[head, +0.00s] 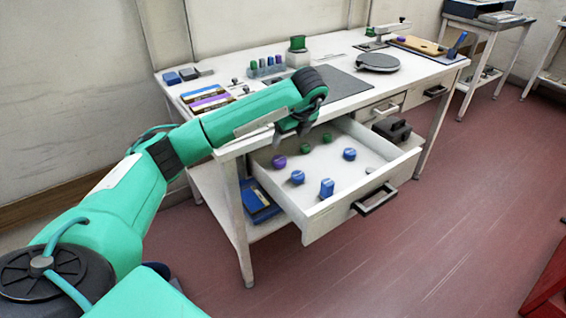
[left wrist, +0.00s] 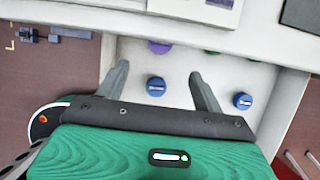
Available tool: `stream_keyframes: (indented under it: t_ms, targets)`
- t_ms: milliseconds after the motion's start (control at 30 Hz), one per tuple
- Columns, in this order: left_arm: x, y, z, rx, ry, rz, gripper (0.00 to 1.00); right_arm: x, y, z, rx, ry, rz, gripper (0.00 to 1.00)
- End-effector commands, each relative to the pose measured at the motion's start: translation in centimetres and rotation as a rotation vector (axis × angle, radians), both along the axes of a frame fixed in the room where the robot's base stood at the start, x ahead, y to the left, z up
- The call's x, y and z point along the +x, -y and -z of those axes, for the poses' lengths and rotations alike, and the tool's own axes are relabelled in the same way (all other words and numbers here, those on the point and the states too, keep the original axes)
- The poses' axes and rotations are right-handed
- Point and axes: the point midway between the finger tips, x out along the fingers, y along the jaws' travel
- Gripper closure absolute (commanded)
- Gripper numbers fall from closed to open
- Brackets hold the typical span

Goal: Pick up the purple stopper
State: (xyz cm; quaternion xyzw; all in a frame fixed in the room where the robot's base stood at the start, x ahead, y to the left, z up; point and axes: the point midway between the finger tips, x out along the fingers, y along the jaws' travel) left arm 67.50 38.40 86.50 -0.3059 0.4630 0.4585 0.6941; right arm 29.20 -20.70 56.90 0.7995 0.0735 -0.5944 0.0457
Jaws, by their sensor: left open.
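The purple stopper (head: 279,161) lies in the open white drawer (head: 315,222), toward its left rear side. In the left wrist view the purple stopper (left wrist: 159,47) shows just beyond my fingertips, partly cut off by the table edge. My left gripper (head: 291,133) is open and empty above the rear of the drawer, higher than the purple stopper. In the left wrist view a blue stopper (left wrist: 156,87) appears between the fingers of the left gripper (left wrist: 159,70). My right gripper is in neither view.
Blue stoppers (head: 298,177) and green stoppers (head: 306,149) share the drawer. The table top (head: 240,72) overhangs the drawer's rear. The drawer's middle has bare floor.

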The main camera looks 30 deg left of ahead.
Motion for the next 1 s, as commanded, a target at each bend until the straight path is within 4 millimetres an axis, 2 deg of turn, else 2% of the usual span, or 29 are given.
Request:
stream_keyframes:
  t_ms: [300,567,833,1000]
  targets:
    - [0.8,-2.1,5.7,0.001,-0.004,-0.001,0.31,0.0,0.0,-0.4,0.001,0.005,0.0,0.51]
    - [1.2,-2.8,7.6,-0.001,-0.002,0.001,0.31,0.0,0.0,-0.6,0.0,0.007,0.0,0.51]
    - [1.9,-4.2,11.2,-0.001,-0.003,0.001,0.31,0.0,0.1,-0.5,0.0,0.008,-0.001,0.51]
    - [2.1,-4.6,12.0,-0.001,-0.002,0.001,0.31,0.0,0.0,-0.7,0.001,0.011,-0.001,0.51]
